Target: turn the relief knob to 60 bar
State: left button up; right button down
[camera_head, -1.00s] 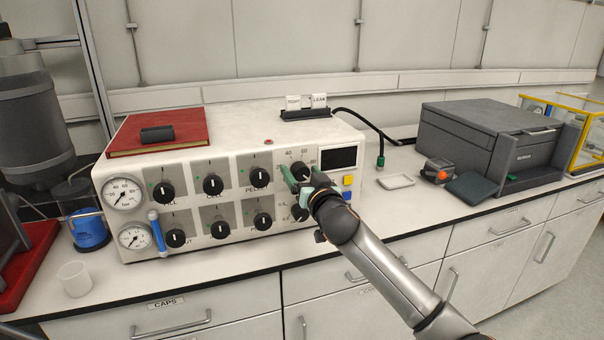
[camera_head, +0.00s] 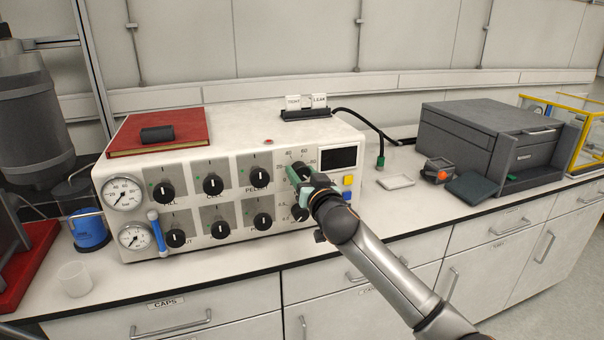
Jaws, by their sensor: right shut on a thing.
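The white control box (camera_head: 205,125) stands on the bench with two rows of black knobs on its front. The relief knob (camera_head: 301,169) is the black knob at the upper right, beside the dark display, with 40 and 60 printed above it. My right gripper (camera_head: 298,179) comes in from the lower right and is shut on this knob. The green fingers and wrist hide part of the knob and its lower scale, so its exact setting cannot be read. My left gripper is not in view.
Other black knobs, such as the nearby upper one (camera_head: 260,177), sit close to the left. Two gauges (camera_head: 123,194) are at the box's left end. A white tray (camera_head: 396,181) and a dark grey machine (camera_head: 490,140) stand to the right.

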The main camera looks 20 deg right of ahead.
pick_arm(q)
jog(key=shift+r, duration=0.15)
pick_arm(e)
jog(key=shift+n+p, duration=0.75)
jog(key=shift+n, duration=0.25)
jog(key=n+p, duration=0.1)
jog(key=n, duration=0.1)
jog(key=shift+r+n, duration=0.1)
jog(key=shift+n, duration=0.3)
jog(key=n+p, duration=0.2)
jog(key=shift+n, duration=0.3)
jog(key=n+p, duration=0.1)
jog(key=n, duration=0.2)
jog(key=shift+n, duration=0.3)
jog(key=n+p, duration=0.1)
jog(key=n, duration=0.2)
jog(key=shift+n+p, duration=0.4)
jog(key=n+p, duration=0.1)
jog(key=n, duration=0.2)
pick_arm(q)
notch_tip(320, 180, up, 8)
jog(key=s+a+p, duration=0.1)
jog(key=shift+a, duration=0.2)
pick_arm(e)
jog(key=shift+a+f+n, duration=0.1)
jog(key=shift+f+n, duration=0.1)
jog(key=shift+n, duration=1.5)
